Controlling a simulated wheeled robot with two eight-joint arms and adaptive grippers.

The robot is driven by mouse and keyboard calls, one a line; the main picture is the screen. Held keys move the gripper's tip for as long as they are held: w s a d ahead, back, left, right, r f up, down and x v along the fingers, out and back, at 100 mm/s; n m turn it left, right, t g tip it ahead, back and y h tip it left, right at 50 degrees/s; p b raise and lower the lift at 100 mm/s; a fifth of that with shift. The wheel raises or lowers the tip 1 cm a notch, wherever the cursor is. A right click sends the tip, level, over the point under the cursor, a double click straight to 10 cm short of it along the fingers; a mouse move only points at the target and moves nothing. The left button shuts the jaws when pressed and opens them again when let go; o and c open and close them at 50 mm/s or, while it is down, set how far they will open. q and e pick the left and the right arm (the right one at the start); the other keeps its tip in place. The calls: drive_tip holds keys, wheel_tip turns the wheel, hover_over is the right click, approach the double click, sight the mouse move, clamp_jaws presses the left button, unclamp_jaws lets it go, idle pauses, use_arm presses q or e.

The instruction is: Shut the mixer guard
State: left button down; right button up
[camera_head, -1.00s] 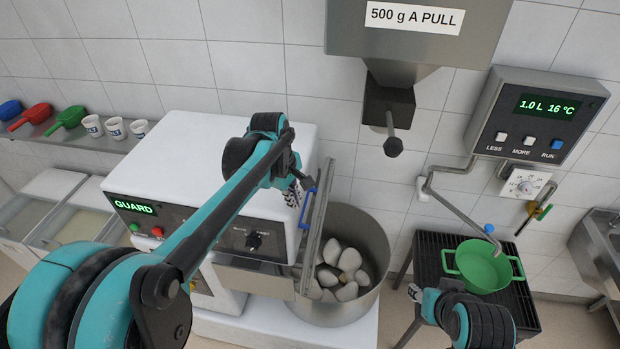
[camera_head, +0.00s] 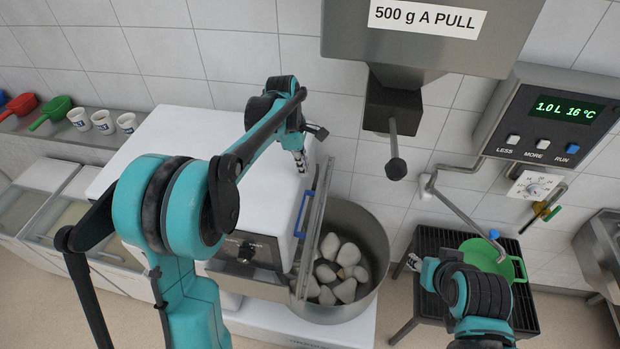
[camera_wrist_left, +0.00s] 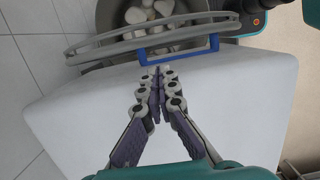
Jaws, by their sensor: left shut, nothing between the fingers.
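The mixer guard (camera_head: 316,222) is a grey metal hoop frame that stands raised, nearly edge-on, at the mixer-side edge of the bowl (camera_head: 372,240). Its blue handle (camera_head: 305,213) faces the white mixer body (camera_head: 170,135). In the left wrist view the guard (camera_wrist_left: 120,46) and blue handle (camera_wrist_left: 180,52) lie just beyond my fingertips. My left gripper (camera_head: 302,166) is shut and empty above the mixer's white top, close to the handle but seemingly apart from it; it also shows in the left wrist view (camera_wrist_left: 158,76). My right gripper (camera_head: 413,262) is small and partly hidden by its arm.
Pale rounded lumps (camera_head: 335,272) lie in the bowl. A hopper (camera_head: 400,45) with a pull lever hangs above it. A green pot (camera_head: 485,256) stands on a black rack at right, under a bent tap pipe. Cups and scoops line the left shelf (camera_head: 70,140).

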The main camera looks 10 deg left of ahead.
use_arm(q)
wheel_tip(320, 180, down, 10)
drive_tip(key=d, duration=0.1)
drive_tip(key=shift+s+d+r, duration=0.2)
drive_tip(key=shift+d+r, duration=0.05)
drive_tip(key=shift+d, duration=0.15)
drive_tip(key=shift+d, duration=0.1)
